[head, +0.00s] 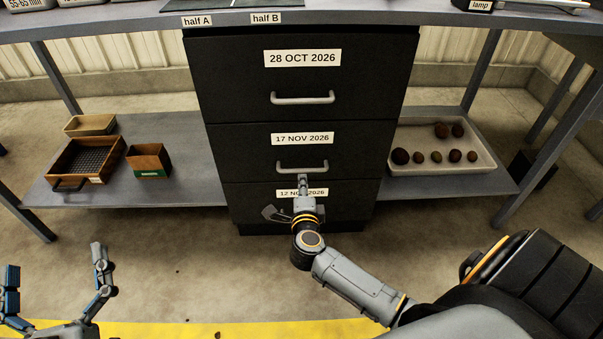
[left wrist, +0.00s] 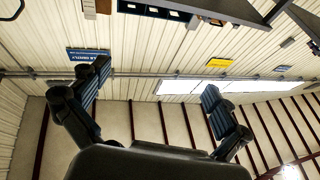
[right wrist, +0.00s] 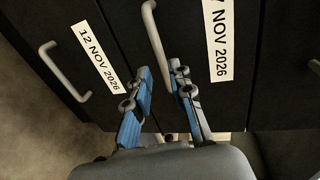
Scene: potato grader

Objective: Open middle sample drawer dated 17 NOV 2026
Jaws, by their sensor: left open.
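The middle drawer, labelled 17 NOV 2026 (head: 302,139), is shut in the black cabinet; its light bar handle (head: 302,167) also shows in the right wrist view (right wrist: 154,32). My right gripper (head: 303,180) is at this handle. In the right wrist view its fingers (right wrist: 160,70) are close together, with the handle's near part between the tips. I cannot tell whether both fingers touch it. My left gripper (head: 55,262) is open and empty at lower left, away from the cabinet; its spread fingers show in the left wrist view (left wrist: 155,85).
The 28 OCT 2026 drawer (head: 302,58) above and the 12 NOV drawer (head: 345,205) below are shut. Wooden boxes (head: 150,160) stand on the left shelf. A pale tray (head: 440,168) of potatoes stands on the right shelf. The floor before the cabinet is mostly clear.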

